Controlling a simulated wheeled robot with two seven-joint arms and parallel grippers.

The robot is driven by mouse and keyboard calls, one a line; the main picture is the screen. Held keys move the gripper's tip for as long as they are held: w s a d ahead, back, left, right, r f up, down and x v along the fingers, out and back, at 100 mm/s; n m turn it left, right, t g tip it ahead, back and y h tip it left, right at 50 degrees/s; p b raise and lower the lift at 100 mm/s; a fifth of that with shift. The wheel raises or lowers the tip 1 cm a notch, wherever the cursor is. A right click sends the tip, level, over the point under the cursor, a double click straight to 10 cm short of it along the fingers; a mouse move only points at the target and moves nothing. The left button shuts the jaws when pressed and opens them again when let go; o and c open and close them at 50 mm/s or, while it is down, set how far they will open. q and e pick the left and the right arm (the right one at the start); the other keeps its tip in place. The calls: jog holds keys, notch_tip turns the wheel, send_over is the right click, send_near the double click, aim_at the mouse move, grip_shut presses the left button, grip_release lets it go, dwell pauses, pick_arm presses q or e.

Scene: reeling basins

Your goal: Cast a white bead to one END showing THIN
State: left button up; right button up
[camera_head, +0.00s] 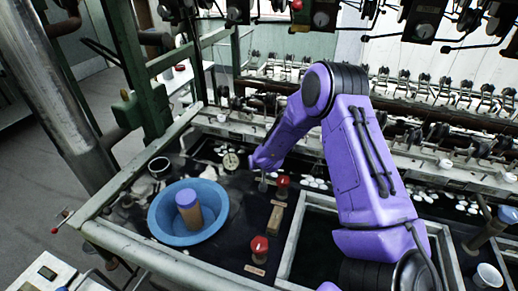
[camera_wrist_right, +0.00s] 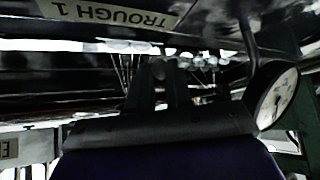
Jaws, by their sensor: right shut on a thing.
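Several white, flat-looking beads (camera_head: 315,183) lie along the dark strip beyond the trough in the head view. White rounded shapes (camera_wrist_right: 130,46) also show beyond the fingers in the right wrist view. My right gripper (camera_head: 263,184) points down over the dark bench top, near the white dial gauge (camera_head: 231,161). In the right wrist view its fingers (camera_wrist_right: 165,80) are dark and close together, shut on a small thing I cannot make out. A "TROUGH 1" label (camera_wrist_right: 115,12) is at the top there. I cannot read THIN or END anywhere. My left gripper is not in view.
A blue basin (camera_head: 161,232) holds a blue-topped brown cylinder (camera_head: 188,210). Reeling machinery fills the back.

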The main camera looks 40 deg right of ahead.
jog(key=o, duration=0.7)
jog(key=v, duration=1)
jog(key=shift+s+r+b, duration=0.2)
jog(key=shift+b, duration=0.1)
